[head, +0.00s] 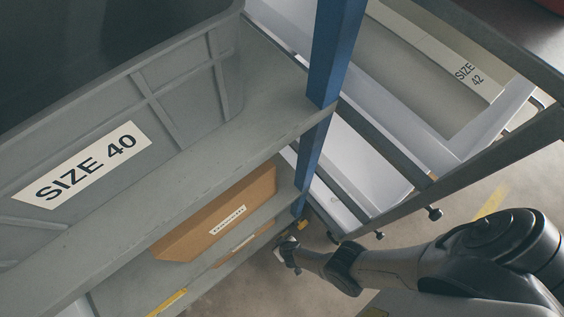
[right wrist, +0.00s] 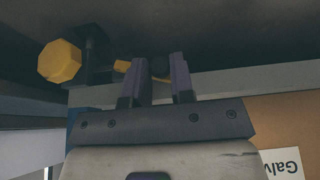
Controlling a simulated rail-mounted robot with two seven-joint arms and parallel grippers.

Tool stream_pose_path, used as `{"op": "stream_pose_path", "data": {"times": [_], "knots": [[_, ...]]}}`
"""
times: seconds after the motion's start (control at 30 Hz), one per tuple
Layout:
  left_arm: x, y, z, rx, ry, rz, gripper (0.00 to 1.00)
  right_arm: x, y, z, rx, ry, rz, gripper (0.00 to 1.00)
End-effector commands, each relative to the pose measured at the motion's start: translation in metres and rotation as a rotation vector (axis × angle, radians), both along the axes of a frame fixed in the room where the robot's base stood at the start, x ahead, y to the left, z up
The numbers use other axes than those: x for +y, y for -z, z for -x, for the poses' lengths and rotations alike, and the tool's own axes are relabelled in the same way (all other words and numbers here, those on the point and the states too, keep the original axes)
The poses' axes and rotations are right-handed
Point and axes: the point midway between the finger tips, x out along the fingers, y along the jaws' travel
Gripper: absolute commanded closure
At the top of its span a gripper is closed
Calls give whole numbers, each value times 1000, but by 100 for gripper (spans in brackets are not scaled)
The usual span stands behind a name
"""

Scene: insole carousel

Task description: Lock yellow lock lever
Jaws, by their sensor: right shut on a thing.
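The yellow lock lever (right wrist: 122,66) shows in the right wrist view, with a yellow octagonal knob (right wrist: 60,62) on a dark fitting at its left. My right gripper (right wrist: 160,75) has its two purple-grey fingers around the lever and is shut on it. The fingers hide part of the lever. In the head view my right gripper (head: 287,252) is low beside the blue post, and a small yellow part (head: 303,225) shows just above it. My left gripper is not in view.
A grey crate labelled SIZE 40 (head: 75,185) stands on the shelf at left. Cardboard boxes (head: 225,215) sit on lower shelves near my right gripper. A blue post (head: 333,50) rises beside them. A SIZE 42 bin (head: 440,60) is at upper right. Open floor (head: 395,262) lies below.

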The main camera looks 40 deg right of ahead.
Motion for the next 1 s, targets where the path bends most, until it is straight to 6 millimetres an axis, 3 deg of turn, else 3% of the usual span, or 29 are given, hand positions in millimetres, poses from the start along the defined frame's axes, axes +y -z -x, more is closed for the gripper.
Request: {"op": "stream_pose_path", "data": {"times": [0.43, 0.7, 1.0], "knots": [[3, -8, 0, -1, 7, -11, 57, -4, -5, -1, -4, -1, -57, 100], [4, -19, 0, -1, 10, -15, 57, -13, -14, -1, -4, 0, -247, 100], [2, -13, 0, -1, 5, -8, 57, -23, -18, -1, -2, 1, -458, 100]]}}
